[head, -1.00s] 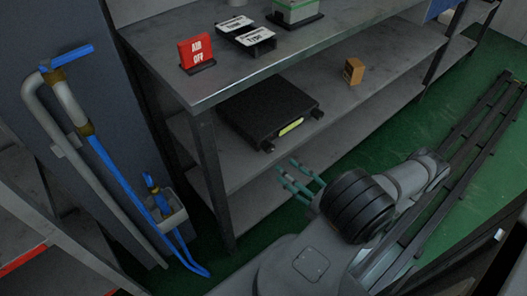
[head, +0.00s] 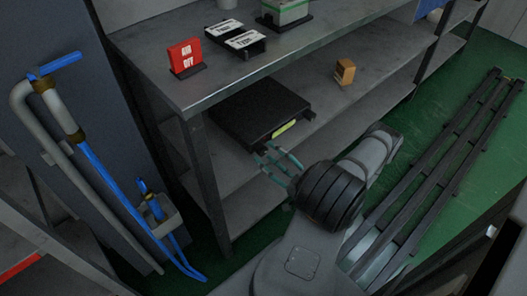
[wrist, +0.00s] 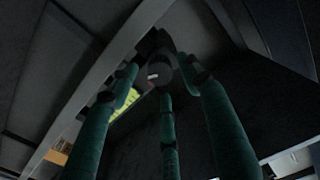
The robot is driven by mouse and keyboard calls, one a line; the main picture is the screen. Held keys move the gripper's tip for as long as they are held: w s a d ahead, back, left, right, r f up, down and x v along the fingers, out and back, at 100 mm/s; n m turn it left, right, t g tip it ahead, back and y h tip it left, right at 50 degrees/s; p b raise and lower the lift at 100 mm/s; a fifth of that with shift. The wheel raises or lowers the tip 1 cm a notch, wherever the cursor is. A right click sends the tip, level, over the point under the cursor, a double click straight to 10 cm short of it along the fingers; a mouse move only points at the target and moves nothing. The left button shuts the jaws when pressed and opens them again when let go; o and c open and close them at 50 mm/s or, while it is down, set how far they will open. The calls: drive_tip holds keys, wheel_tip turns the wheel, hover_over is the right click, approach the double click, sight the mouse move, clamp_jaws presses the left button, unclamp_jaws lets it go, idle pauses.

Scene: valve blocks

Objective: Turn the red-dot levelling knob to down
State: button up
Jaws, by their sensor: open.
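A black box (head: 255,108) with a yellow-green label (head: 284,129) sits on the middle shelf. Small dark knobs stick out at its front corners; the one at the right front (head: 308,115) is clear of my gripper. My gripper (head: 268,156), with teal fingers, is at the box's left front corner and hides most of that knob. In the wrist view, a dark round knob (wrist: 161,70) with a pale mark lies between the open fingertips (wrist: 158,78). A hint of red shows by the mark, too small to be sure. I cannot tell whether the fingers touch the knob.
The worktop (head: 195,93) overhangs the shelf above the box, with a metal leg (head: 208,185) left of my gripper. A small orange-brown block (head: 344,71) stands on the shelf to the right. Blue and grey pipes (head: 100,165) stand at the left.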

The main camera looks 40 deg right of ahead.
sight(264, 152)
drive_tip(key=shift+w, duration=1.6)
drive_tip(key=shift+c, duration=0.6)
drive_tip(key=c, duration=1)
